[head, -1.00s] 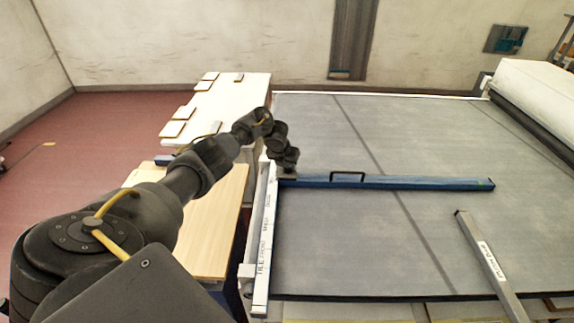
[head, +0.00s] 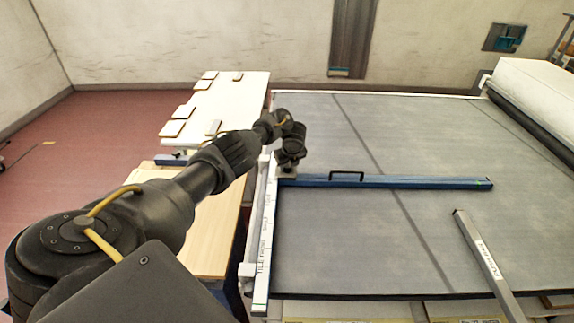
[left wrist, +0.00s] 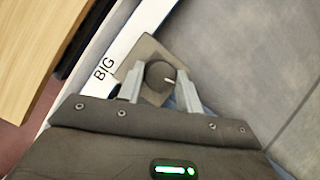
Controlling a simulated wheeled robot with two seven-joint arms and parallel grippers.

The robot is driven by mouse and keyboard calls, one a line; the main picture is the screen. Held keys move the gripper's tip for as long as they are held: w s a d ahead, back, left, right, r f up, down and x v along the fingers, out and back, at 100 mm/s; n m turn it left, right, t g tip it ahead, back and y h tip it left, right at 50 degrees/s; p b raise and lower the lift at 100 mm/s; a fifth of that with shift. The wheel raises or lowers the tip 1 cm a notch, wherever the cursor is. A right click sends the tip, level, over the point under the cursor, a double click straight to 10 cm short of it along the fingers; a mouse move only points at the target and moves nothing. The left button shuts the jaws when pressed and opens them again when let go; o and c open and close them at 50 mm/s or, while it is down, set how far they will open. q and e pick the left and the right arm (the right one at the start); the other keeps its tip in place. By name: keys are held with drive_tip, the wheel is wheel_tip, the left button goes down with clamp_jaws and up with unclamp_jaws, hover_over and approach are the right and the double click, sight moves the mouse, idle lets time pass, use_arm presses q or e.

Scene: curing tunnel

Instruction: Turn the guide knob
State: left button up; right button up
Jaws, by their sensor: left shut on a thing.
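In the head view my left gripper (head: 287,168) is over the left end of the blue guide bar (head: 400,182), at the white rail (head: 264,235). The arm hides the knob there. My right gripper is not in view.
The grey belt (head: 340,240) spreads to the right. A loose grey bar (head: 488,262) lies on its front right part. A black handle (head: 347,174) stands on the blue bar. White and wooden tables (head: 240,90) with several tiles stand left of the rail.

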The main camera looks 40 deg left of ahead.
use_arm(q)
drive_tip(key=shift+w+d+f+n+g+b, duration=0.15)
drive_tip(key=shift+n+g+b, duration=0.3)
drive_tip(key=shift+n, duration=0.55)
drive_tip(key=n+g+b, duration=0.1)
drive_tip(key=n+b, duration=0.2)
drive_tip(key=b, duration=0.2)
drive_tip(key=n+g+b, duration=0.1)
drive_tip(key=n+b, duration=0.2)
drive_tip(key=b, duration=0.1)
drive_tip(key=n+g+b, duration=0.1)
drive_tip(key=n+b, duration=0.2)
drive_tip(key=b, duration=0.2)
drive_tip(key=shift+w+b, duration=0.25)
drive_tip(key=shift+b, duration=0.1)
drive_tip(key=shift+r+n+g+b, duration=0.2)
drive_tip(key=shift+n+g+b, duration=0.15)
drive_tip(key=shift+n+b, duration=0.4)
drive_tip(key=shift+r, duration=0.1)
drive_tip(key=o, duration=0.9)
drive_tip(key=shift+d, duration=0.1)
drive_tip(key=shift+o, duration=0.5)
